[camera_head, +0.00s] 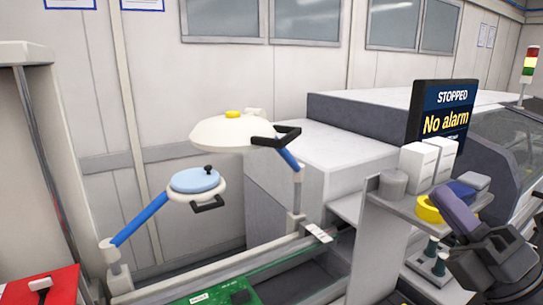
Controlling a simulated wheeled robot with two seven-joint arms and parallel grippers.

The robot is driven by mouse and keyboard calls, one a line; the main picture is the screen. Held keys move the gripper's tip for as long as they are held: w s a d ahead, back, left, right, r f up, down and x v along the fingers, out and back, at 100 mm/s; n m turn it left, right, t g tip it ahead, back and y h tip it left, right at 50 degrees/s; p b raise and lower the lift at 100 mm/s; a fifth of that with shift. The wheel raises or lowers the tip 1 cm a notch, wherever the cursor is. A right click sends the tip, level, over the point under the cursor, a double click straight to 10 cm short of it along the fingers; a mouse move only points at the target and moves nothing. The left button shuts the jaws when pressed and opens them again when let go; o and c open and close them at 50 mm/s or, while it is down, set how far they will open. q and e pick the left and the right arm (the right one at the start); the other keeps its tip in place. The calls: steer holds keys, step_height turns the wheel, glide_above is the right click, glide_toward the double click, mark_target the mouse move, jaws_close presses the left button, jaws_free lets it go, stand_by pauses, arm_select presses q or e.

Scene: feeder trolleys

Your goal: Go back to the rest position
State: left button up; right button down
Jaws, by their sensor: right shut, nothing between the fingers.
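My right gripper (492,268) is at the lower right edge of the head view, dark grey with a purple arm part beside it. It is shut and holds nothing. It is in front of the grey shelf (405,203), at its right end; I cannot tell whether it touches anything. My left gripper is not in view.
Behind is a screen (443,112) reading "STOPPED, No alarm". Two lamp-like arms (235,132) stand left of centre. A green board (215,295) lies below; a red block (42,288) is lower left.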

steer(key=d+f+m+g+h, duration=0.2)
steer(key=f+m+h, duration=0.85)
steer(key=m, duration=0.25)
steer(key=d+f+m+g+h, duration=0.2)
steer(key=f+m+h, duration=0.7)
steer(key=f+m, duration=0.3)
steer(key=s+a+f+m+g+y, duration=0.2)
steer(key=s+a+f+m+g, duration=0.1)
steer(key=s+a+f+g, duration=0.35)
steer(key=s+a+f+m+g+y, duration=0.25)
steer(key=s+f+g, duration=0.35)
steer(key=s+f, duration=0.3)
steer(key=s+f+g+b, duration=0.1)
steer(key=s+f+b, duration=0.1)
steer(key=f, duration=0.9)
steer(key=s+f+b, duration=0.2)
steer(key=f+b, duration=0.1)
steer(key=f, duration=0.8)
arm_select(q)
step_height(320, 180, down, 8)
steer(key=b, duration=0.3)
steer(key=shift+s+d, duration=0.2)
steer(key=shift+s, duration=0.25)
arm_select(e)
steer(key=s+d+f+g+h, duration=0.1)
steer(key=s+d+f, duration=0.2)
steer(key=s+f, duration=1)
steer(key=shift+d+f+n, duration=0.25)
steer(key=shift+f+n, duration=0.1)
steer(key=shift+f, duration=0.05)
